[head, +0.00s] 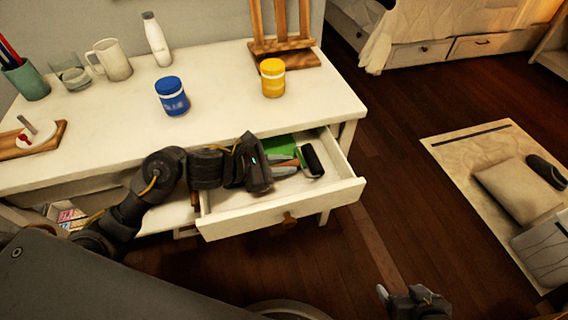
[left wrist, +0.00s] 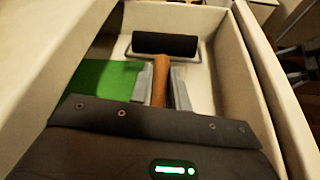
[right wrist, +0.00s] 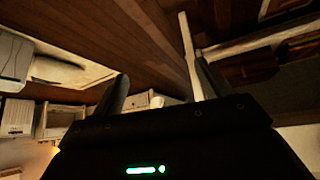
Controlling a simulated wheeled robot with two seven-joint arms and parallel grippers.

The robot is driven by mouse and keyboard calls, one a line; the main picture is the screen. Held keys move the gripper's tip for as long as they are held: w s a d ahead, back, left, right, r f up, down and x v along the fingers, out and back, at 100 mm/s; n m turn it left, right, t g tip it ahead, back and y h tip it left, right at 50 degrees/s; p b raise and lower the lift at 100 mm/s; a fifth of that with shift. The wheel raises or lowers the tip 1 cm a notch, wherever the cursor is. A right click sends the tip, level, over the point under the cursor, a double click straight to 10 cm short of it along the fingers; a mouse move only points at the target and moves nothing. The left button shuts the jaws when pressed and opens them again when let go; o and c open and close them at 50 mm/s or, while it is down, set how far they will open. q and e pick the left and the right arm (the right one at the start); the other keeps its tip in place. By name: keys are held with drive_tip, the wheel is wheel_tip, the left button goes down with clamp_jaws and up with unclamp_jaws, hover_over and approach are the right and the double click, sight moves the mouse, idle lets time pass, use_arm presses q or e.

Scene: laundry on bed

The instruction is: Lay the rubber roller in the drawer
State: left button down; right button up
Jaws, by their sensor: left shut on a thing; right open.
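The rubber roller (head: 312,160) has a black cylinder, a wire frame and a wooden handle. It is inside the open white drawer (head: 325,198), near the drawer's right end. My left gripper (head: 287,168) reaches down into the drawer and is shut on the roller's wooden handle. The left wrist view shows the handle between the fingers and the roller's black cylinder (left wrist: 165,44) towards the drawer's far wall. Whether the roller touches the drawer floor is hard to tell. My right gripper (head: 400,296) is open and empty, low over the floor, away from the desk.
A green sheet (head: 281,146) lies in the drawer beside the roller. On the white desk (head: 215,125) stand a blue jar (head: 172,96), a yellow jar (head: 272,77), a white bottle (head: 156,40) and a mug (head: 111,60). A mat (head: 470,150) with a cushion lies on the floor at right.

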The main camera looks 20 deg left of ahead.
use_arm(q)
drive_tip(key=c, duration=1.3)
unclamp_jaws()
drive_tip(key=shift+c, duration=0.2)
use_arm(e)
drive_tip(key=shift+w+r, duration=0.15)
drive_tip(key=shift+w, duration=0.05)
use_arm(q)
drive_tip(key=shift+r+p, duration=0.85)
drive_tip(key=shift+p, duration=0.25)
drive_tip(key=v, duration=1)
drive_tip(key=shift+s+a+f+b, duration=0.15)
drive_tip(key=shift+s+a+b, duration=0.05)
drive_tip(key=shift+a+b, duration=0.1)
drive_tip(key=shift+s+a+r, duration=0.35)
drive_tip(key=shift+s+a, duration=0.05)
use_arm(e)
drive_tip(key=s+d+f+g+h, duration=0.1)
drive_tip(key=s+d+g, duration=0.2)
drive_tip(key=s, duration=0.2)
drive_tip(key=shift+s+f+m, duration=0.3)
drive_tip(key=shift+f+m, duration=0.1)
